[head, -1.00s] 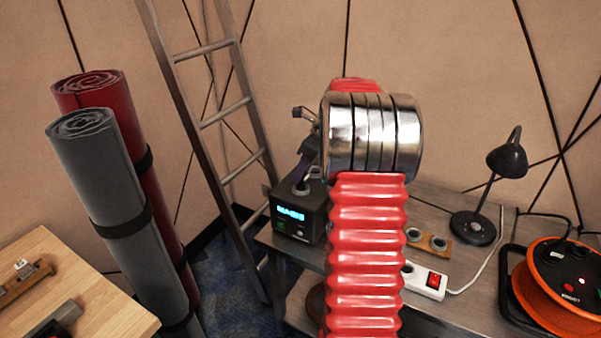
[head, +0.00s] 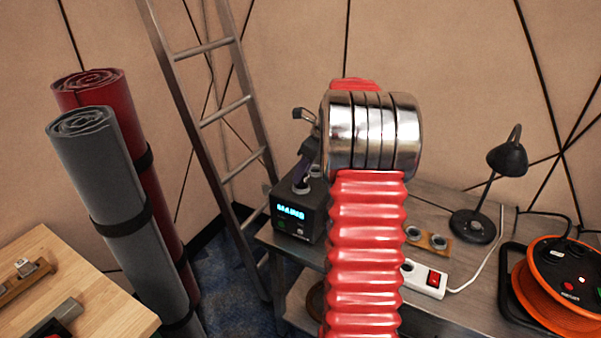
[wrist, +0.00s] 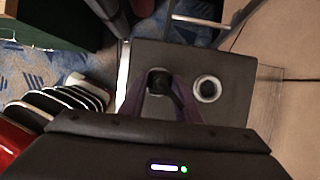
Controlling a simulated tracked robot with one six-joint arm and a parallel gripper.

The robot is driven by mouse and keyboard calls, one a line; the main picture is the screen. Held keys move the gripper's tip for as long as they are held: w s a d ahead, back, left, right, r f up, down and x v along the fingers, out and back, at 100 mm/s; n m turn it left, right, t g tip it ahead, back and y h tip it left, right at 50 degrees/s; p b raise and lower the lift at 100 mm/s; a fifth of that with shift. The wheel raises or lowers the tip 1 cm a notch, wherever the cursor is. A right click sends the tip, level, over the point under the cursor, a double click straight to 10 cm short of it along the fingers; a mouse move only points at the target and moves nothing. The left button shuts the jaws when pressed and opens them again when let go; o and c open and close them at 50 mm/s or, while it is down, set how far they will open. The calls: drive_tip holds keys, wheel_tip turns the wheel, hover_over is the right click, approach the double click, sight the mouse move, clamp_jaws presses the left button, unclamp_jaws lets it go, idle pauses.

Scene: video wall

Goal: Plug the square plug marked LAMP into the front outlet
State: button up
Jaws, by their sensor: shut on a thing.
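A dark box (head: 298,218) with a lit blue display stands on the grey bench, and two round outlets are in its top. In the wrist view, the bare outlet (wrist: 207,89) on the right is empty. My gripper (wrist: 162,92) has its purple fingers at the left outlet (wrist: 157,74), shut on a dark plug (wrist: 172,88). The plug's marking cannot be read, and the fingers hide much of it. In the head view my gripper (head: 303,172) is over the box's nearer outlet. I cannot tell how deep the plug sits.
The grey bench (head: 455,205) also bears a wooden outlet strip (head: 428,239), a white power strip (head: 425,279), a black lamp (head: 506,158) and an orange cable reel (head: 560,300). A ladder (head: 215,115) and rolled mats (head: 95,170) stand left. My red arm hides the bench middle.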

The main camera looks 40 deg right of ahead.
drive_tip(key=shift+f, duration=0.5)
idle(0.4)
drive_tip(key=o, duration=1.2)
drive_tip(key=shift+o, duration=0.5)
drive_tip(key=o, duration=0.4)
drive_tip(key=shift+c, duration=0.2)
drive_tip(key=shift+w, duration=0.1)
drive_tip(key=shift+r, duration=3)
drive_tip(key=shift+a, duration=0.1)
